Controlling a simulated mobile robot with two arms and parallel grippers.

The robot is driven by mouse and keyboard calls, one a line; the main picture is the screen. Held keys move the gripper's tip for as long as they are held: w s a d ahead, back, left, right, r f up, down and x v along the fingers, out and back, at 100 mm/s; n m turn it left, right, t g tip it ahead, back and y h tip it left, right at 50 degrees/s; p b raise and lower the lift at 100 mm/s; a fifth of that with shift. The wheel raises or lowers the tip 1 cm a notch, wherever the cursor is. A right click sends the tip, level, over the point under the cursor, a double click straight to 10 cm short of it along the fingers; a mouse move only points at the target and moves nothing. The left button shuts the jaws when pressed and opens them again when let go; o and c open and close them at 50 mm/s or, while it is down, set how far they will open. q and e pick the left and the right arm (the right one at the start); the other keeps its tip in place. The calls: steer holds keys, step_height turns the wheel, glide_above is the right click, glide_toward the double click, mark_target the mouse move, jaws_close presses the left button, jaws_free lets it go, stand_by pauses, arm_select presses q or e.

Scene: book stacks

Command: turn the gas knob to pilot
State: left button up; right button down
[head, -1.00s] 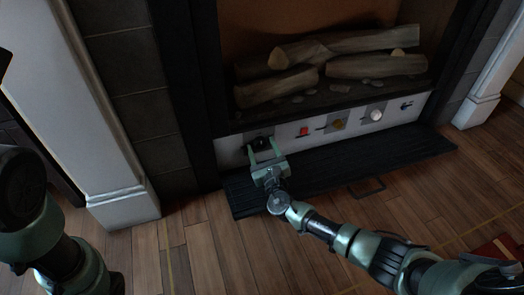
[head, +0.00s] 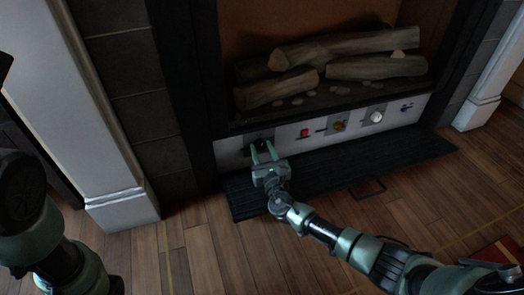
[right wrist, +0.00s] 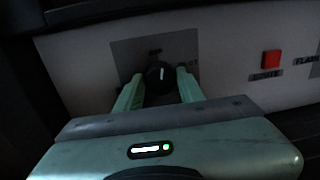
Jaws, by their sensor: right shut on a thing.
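The black round gas knob (head: 260,143) is at the left end of the pale control panel (head: 230,148) under the fireplace. My right gripper (head: 263,149) reaches it from the front, and its two fingers are shut on the knob. In the right wrist view the knob (right wrist: 159,74) sits between the fingertips, on a grey square plate (right wrist: 125,55) with a small dark mark above it.
Along the panel to the right are a red button (head: 305,133), a brass-coloured knob (head: 339,126) and a white knob (head: 376,117). A black flap (head: 330,165) with a handle lies below the panel. Logs (head: 345,45) lie in the fireplace above.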

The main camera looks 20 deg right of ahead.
steer(key=m+b, duration=0.1)
steer(key=m, duration=0.5)
steer(key=shift+f+b, duration=0.1)
steer(key=shift+b, duration=0.3)
steer(key=m, duration=0.2)
steer(key=m+b, duration=0.1)
steer(key=m, duration=0.1)
steer(key=shift+d+m+g+y, duration=0.15)
steer(key=shift+m+g+y, duration=0.15)
steer(key=shift+m, duration=0.1)
steer(key=c, duration=0.9)
jaws_free()
steer(key=s+p, duration=0.1)
steer(key=s, duration=0.1)
steer(key=s+p, duration=0.1)
steer(key=s, duration=0.2)
steer(key=s+p, duration=0.1)
steer(key=s, duration=0.1)
steer(key=shift+s+r, duration=0.3)
steer(key=shift+r, duration=0.1)
steer(key=shift+s, duration=0.15)
